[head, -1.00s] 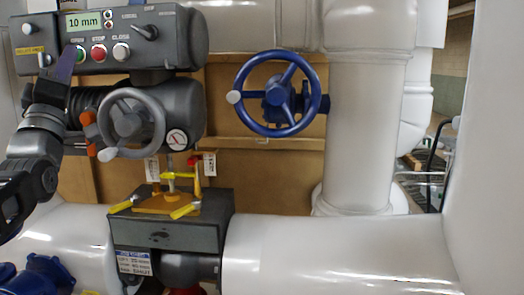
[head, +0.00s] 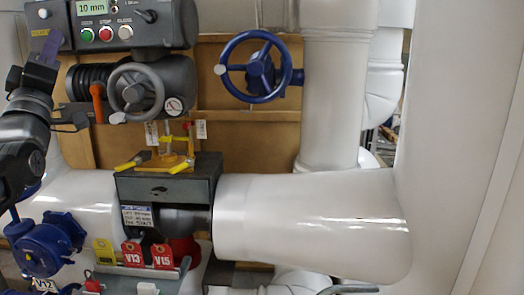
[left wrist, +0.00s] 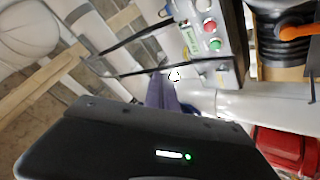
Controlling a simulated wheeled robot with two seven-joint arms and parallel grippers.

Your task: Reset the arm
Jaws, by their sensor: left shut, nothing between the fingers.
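My left arm comes in from the left in the head view. Its gripper (head: 45,48) is raised, with purple fingers overlapping the left end of the grey control box (head: 170,25). The fingers are shut with nothing between them; I cannot tell whether they touch the box. In the left wrist view the purple fingers (left wrist: 160,92) show beyond my dark wrist housing, near the box's end. The box has a green display reading 10 mm, and green, red and white buttons. My right gripper is not in view.
A grey handwheel (head: 136,92) with an orange lever (head: 97,102) sits below the box. A blue handwheel (head: 253,66) is right of it. White pipes (head: 300,225) fill the right and below. Red V13 and V15 tags (head: 148,255) and a blue valve (head: 45,243) are low down.

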